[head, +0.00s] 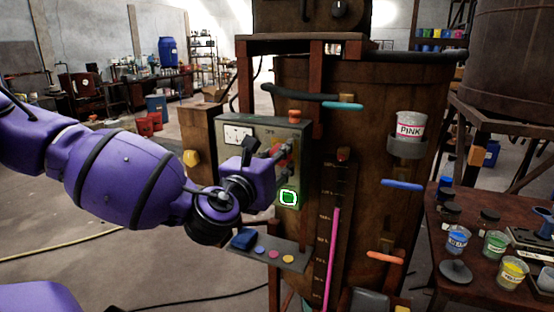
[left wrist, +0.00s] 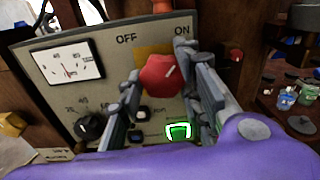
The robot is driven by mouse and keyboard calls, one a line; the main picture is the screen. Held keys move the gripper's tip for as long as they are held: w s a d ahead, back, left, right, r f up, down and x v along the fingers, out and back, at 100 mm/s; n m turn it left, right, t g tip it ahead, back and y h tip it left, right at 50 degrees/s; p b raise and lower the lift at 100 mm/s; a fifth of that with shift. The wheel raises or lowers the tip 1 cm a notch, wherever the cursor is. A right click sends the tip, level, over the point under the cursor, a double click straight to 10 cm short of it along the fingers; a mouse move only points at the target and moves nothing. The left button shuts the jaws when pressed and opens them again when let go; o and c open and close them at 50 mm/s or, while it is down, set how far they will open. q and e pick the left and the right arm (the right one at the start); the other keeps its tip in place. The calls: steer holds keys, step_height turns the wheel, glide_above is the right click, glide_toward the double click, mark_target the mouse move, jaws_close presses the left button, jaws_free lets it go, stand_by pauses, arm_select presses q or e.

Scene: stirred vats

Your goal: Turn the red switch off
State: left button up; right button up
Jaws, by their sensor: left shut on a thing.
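The red switch (left wrist: 160,76) is a round knob on the face of a grey control box (head: 236,124). Its white mark slants up and right, toward the printed word ON; OFF is printed to the upper left. My left gripper (head: 283,152) is at the box front with its fingers on either side of the knob, shut on it. In the head view the gripper hides most of the knob. A green-lit square button (head: 288,198) glows below it. My right gripper is not in view.
The box is beside a large rusty brown vat (head: 390,100). A small shelf (head: 285,256) with coloured discs juts out below. Coloured handles and a PINK can (head: 410,126) are on the vat.

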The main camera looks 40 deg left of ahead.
arm_select(q)
steer(key=n+p, duration=0.1)
steer(key=n, duration=0.4)
steer(key=n+p, duration=0.2)
steer(key=n, duration=0.4)
steer(key=f+n+p, duration=0.1)
steer(key=n, duration=0.5)
steer(key=shift+d+f, duration=0.1)
steer(key=shift+d, duration=0.1)
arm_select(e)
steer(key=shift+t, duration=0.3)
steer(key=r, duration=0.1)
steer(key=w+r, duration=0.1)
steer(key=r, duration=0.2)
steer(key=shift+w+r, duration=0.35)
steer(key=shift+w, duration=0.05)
arm_select(q)
steer(key=shift+p, duration=0.3)
steer(key=shift+f, duration=0.15)
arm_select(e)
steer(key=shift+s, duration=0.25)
arm_select(q)
steer(key=o, duration=1)
steer(key=shift+o, duration=0.2)
steer(key=shift+r, duration=0.25)
